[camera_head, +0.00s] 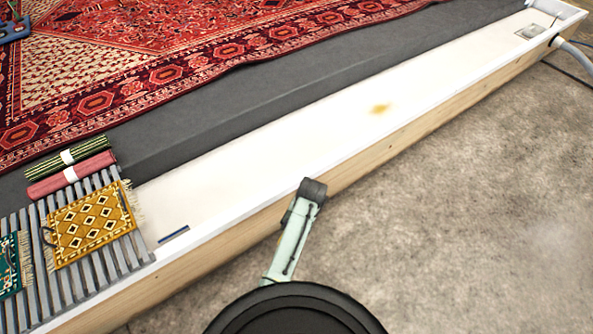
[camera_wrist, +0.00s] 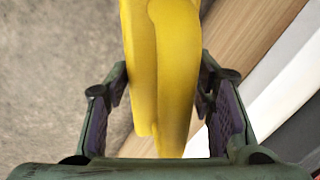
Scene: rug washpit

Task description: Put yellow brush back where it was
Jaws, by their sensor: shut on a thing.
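The yellow brush (camera_wrist: 172,65) fills the middle of the wrist view. Its long, smooth yellow body runs from the top edge down between the fingers, and no bristles show. My gripper (camera_wrist: 160,92) is shut on it, with one dark finger on each side. Below and behind the brush are concrete floor, a wooden side board (camera_wrist: 245,40) and a white surface. In the head view my pale arm reaches up to the trough's wooden edge, but neither the brush nor the fingers can be made out there.
A long white trough (camera_head: 290,140) with a brown-yellow stain (camera_head: 380,108) crosses the head view. A blue strip (camera_head: 173,234) lies in it. Small mats, including a gold one (camera_head: 92,224), lie on grey slats at left. A large red rug (camera_head: 190,50) lies behind. Concrete floor (camera_head: 480,200) is clear at right.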

